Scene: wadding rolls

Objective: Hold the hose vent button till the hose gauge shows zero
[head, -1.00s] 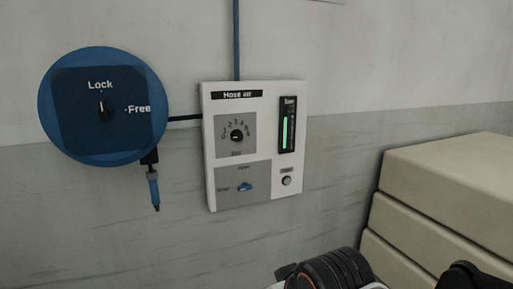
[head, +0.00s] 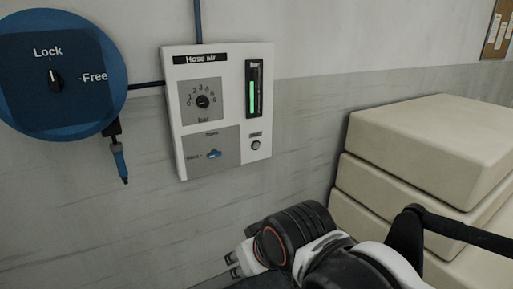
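The white hose air panel (head: 222,110) is on the wall in the head view. The vent button (head: 255,145) is a small grey round button at its lower right, under a small label too blurred to read. The hose gauge (head: 254,90) is a dark upright strip above it with a tall green bar, well above its bottom end. My gripper (head: 233,265) is at the bottom, below the panel and apart from it. Its fingertips point left and nothing shows between them; they look spread. Nothing touches the button.
A blue hose reel (head: 58,75) with Lock and Free marks is left of the panel, with a blue nozzle (head: 121,162) hanging below. The panel also has a bar dial (head: 203,101) and a blue valve lever (head: 214,154). Stacked cream blocks (head: 430,150) stand at the right.

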